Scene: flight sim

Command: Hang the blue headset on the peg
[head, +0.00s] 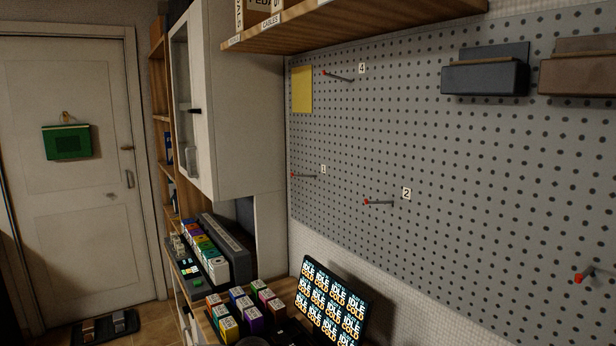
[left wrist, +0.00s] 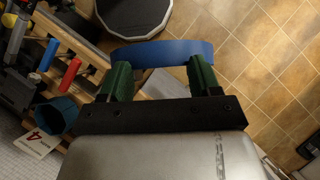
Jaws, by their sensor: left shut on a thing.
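The blue headset (left wrist: 162,52) shows in the left wrist view as a curved blue band across the tips of my green fingers. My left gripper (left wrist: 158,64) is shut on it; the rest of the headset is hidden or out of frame. In the head view several red-tipped pegs stick out of the grey pegboard (head: 440,170): a peg labelled 4 (head: 338,76) high up, a peg labelled 2 (head: 379,202), another labelled peg (head: 304,176) at left and a peg (head: 585,275) at the right edge. Neither gripper nor the headset shows in the head view.
A dark bin (head: 486,78) and a brown bin (head: 580,75) hang on the board. A wooden shelf (head: 350,22) juts out above. A tilted screen (head: 332,302) and several small boxes (head: 245,308) stand below. The left wrist view shows tiled floor (left wrist: 265,65) and a blue cup (left wrist: 55,115).

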